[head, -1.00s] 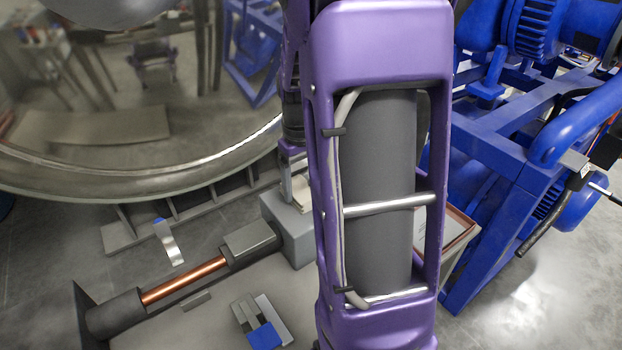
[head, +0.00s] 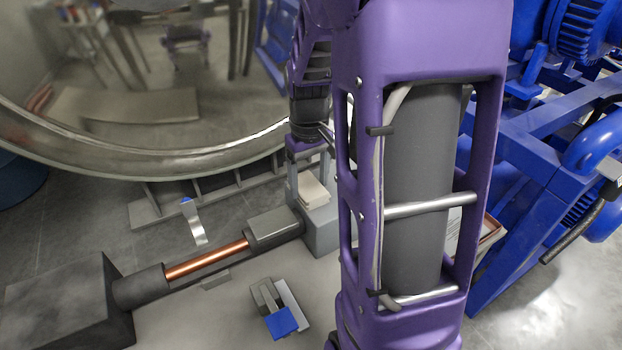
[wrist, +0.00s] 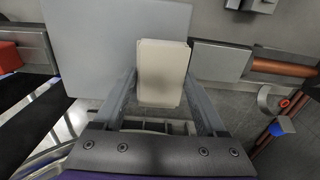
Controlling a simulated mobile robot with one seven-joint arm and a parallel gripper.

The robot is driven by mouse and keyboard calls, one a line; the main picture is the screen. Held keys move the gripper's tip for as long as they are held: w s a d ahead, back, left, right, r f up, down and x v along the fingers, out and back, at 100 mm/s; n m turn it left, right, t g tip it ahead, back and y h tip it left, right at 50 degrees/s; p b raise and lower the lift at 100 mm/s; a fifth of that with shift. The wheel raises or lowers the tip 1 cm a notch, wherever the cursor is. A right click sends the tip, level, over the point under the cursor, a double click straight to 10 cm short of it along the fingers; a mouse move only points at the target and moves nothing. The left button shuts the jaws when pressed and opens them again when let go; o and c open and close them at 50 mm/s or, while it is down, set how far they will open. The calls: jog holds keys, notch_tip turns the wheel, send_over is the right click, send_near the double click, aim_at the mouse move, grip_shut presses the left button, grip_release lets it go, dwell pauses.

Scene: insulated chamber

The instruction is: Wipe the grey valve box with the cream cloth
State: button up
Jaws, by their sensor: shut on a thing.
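The cream cloth (head: 313,191) is a folded pad, held between the two fingers of my gripper (head: 309,178). In the wrist view the cloth (wrist: 162,72) sits between the fingertips of my gripper (wrist: 160,80), which is shut on it. The grey valve box (head: 322,237) stands at the right end of the copper pipe line. The cloth is over its top in the head view; I cannot tell for sure whether they touch. In the wrist view the box (wrist: 90,45) is a wide pale grey face behind and left of the cloth. My arm hides the box's right side in the head view.
A copper pipe (head: 207,260) runs left from the box to a dark grey block (head: 70,300). A bracket with a blue end (head: 281,322) lies in front. A curved metal strip (head: 194,222) stands behind the pipe. Blue machine framing (head: 500,230) is at right; a big round vessel (head: 150,160) is behind.

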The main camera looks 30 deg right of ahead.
notch_tip(320, 180, up, 2)
jog(key=shift+r+p, duration=0.15)
jog(key=shift+p, duration=0.4)
jog(key=shift+r, duration=1.85)
notch_tip(320, 180, up, 3)
jog(key=shift+f, duration=0.1)
